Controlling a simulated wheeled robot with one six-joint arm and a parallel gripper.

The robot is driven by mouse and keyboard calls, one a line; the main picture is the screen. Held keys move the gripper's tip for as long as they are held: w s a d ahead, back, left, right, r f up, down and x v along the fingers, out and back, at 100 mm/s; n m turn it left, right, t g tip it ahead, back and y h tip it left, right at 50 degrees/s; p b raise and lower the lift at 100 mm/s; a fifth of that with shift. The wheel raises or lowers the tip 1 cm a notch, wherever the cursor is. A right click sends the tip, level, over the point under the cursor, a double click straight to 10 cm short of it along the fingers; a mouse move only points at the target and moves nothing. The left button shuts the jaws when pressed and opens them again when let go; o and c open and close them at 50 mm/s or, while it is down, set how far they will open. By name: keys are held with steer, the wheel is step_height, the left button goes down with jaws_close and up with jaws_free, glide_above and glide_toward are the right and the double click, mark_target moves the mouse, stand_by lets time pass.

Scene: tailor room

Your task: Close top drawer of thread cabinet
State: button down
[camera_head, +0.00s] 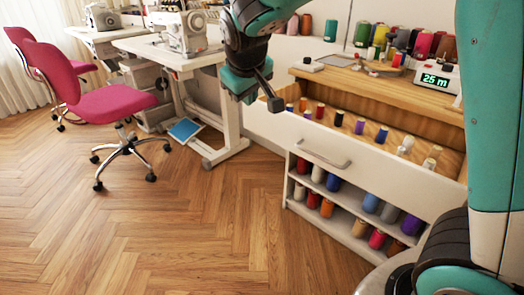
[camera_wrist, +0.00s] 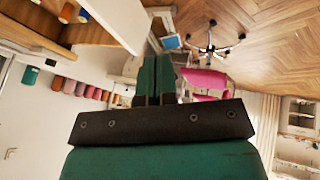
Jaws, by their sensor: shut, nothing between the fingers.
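The thread cabinet (camera_head: 345,205) is white with a wooden top at the right of the head view. Its top drawer (camera_head: 380,170) is pulled open, showing a row of colored spools on a wooden bottom. The drawer's white front carries a metal handle (camera_head: 322,158). My gripper (camera_head: 273,101) is shut and empty, above and near the drawer's left end; I cannot tell whether it touches it. In the wrist view, the shut fingers (camera_wrist: 156,88) are at center, and the drawer front (camera_wrist: 118,18) shows at upper left.
Open shelves with spools (camera_head: 333,182) lie under the drawer. A digital display (camera_head: 436,80) and more spools stand on the cabinet top. A sewing table (camera_head: 180,60) and a pink chair (camera_head: 105,98) are to the left. The wooden floor (camera_head: 190,230) in front is clear.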

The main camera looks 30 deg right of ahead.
steer(key=w+d+f+h+b, duration=0.2)
steer(key=w+f+b, duration=0.2)
steer(key=f, duration=0.2)
steer(key=b, duration=0.4)
glide_toward(263, 126)
steer(key=shift+m+t, duration=0.4)
steer(key=f, duration=0.1)
steer(key=w+f, duration=0.1)
steer(key=f, duration=0.1)
steer(key=d+f, duration=0.1)
steer(key=shift+w+f, duration=0.25)
steer(key=shift+w, duration=0.1)
steer(key=shift+w+d+r, duration=0.1)
steer(key=shift+w+d, duration=0.1)
steer(key=shift+d, duration=0.25)
